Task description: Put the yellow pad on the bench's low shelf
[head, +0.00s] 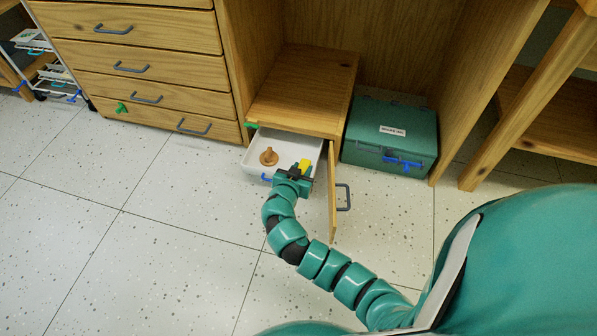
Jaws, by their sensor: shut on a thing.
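My gripper (303,171) is shut on the yellow pad (304,165), a small bright block at its fingertips. It holds the pad over the right part of a white tray (253,162) at the front of a low wooden cabinet. I cannot tell whether the pad touches the tray. At the far right stands a wooden bench with thick legs (520,110), and its low shelf (563,112) is partly in view. The part of the shelf that shows looks bare. The bench is well to the right of my gripper.
A brown wooden knob-like thing (268,156) lies in the tray. The cabinet door (332,190) stands open beside my gripper. A green box (390,135) with a blue latch sits on the floor right of it. Drawers (140,60) stand left. The speckled floor at left is clear.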

